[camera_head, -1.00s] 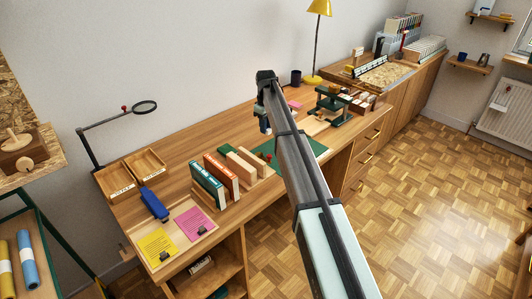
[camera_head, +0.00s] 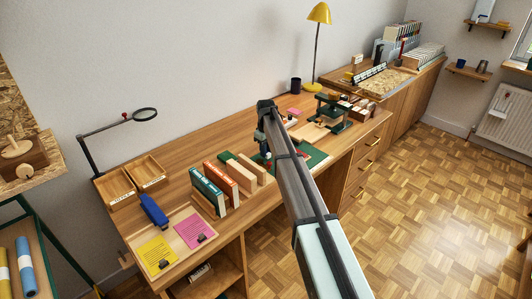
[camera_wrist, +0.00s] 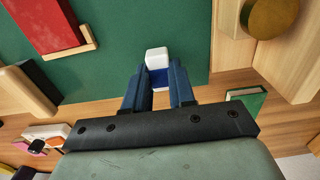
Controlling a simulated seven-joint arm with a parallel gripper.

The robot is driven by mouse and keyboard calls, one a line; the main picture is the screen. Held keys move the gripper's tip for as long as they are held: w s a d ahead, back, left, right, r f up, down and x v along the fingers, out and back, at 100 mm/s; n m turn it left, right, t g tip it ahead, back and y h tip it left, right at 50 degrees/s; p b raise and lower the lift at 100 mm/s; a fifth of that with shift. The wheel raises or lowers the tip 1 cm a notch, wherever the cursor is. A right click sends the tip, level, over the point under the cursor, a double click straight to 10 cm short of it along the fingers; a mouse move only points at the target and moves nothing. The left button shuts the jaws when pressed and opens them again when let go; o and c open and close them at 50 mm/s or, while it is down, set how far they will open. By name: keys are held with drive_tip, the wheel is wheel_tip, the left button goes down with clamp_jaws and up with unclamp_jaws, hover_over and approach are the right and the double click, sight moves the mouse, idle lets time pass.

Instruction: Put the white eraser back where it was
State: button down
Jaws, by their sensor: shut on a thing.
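The white eraser (camera_wrist: 157,55) shows in the wrist view with a blue band (camera_wrist: 159,77) around its lower part. My gripper (camera_wrist: 160,84) is shut on it, one dark blue finger on each side, and its white end sticks out beyond the fingertips. The green mat (camera_wrist: 125,65) lies behind the eraser; I cannot tell whether the eraser touches it. In the head view, my gripper (camera_head: 263,150) is low over the desk by the green mat (camera_head: 313,160), and the eraser cannot be made out there.
Bare desk (camera_head: 185,150) lies behind the books.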

drive_tip(key=shift+f, duration=0.55)
drive_tip(key=shift+f, duration=0.15)
drive_tip(key=c, duration=0.9)
unclamp_jaws()
drive_tip(key=shift+c, duration=0.2)
wheel_tip(320, 180, up, 12)
drive_tip(key=shift+o, duration=0.3)
